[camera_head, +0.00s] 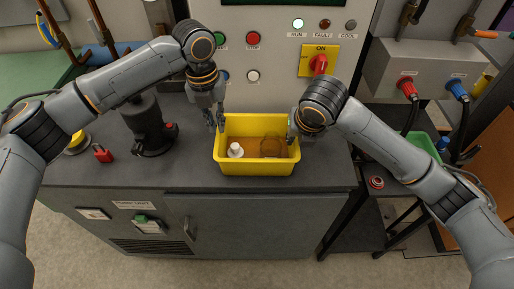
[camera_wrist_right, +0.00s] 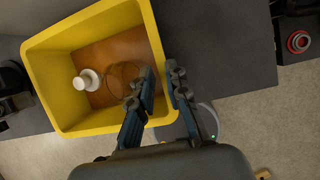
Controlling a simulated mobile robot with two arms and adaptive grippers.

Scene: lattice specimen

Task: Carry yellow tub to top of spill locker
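The yellow tub (camera_head: 257,168) stands upright on the dark worktop near its front edge. It also shows in the right wrist view (camera_wrist_right: 48,85). Inside it are a white bottle (camera_head: 235,150) and a clear round vessel (camera_head: 271,146). My left gripper (camera_head: 216,128) points down at the tub's left wall, its fingers slightly apart. My right gripper (camera_head: 293,133) is at the right wall. In the right wrist view its fingers (camera_wrist_right: 161,77) straddle that wall, one inside and one outside. Whether either gripper's pads press the wall is unclear. I cannot make out which furniture is the spill locker.
A control panel (camera_head: 278,75) with a red switch (camera_head: 319,64) rises behind the tub. A black device (camera_head: 148,125) and a red padlock (camera_head: 102,153) stand at the left. A dark side stand holding a red button (camera_head: 376,182) is at the right, near a brown cabinet (camera_head: 490,165).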

